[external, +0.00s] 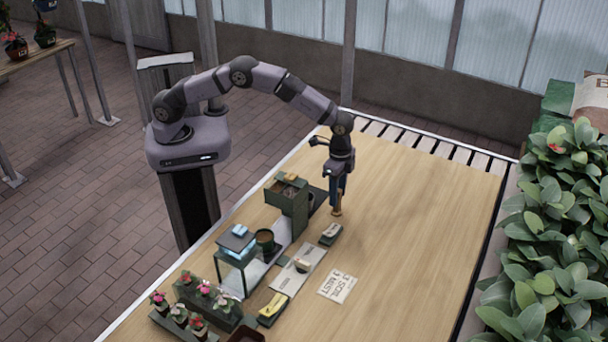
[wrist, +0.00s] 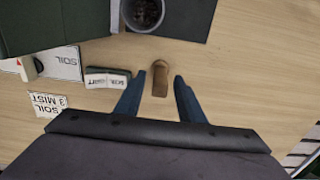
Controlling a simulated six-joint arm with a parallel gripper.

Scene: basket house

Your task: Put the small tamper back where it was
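The small tamper (wrist: 160,80), a brown wooden piece with a rounded end, shows between my fingers in the wrist view. In the external view the tamper (external: 337,211) is just below my fingers at the tabletop, to the right of the green dispenser. My gripper (external: 338,195) points straight down over it. In the wrist view my gripper (wrist: 160,78) has its two blue fingers apart, with a gap on each side of the tamper. I cannot tell whether the tamper's foot rests on the table.
The green dispenser (external: 289,208) stands left of my gripper, with a dark mat (wrist: 190,22) and a soil-filled pot (wrist: 146,12) beside it. A labelled block (wrist: 107,78), a white mat (external: 297,272) and a printed card (external: 337,287) lie nearby. The table's right side is clear.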

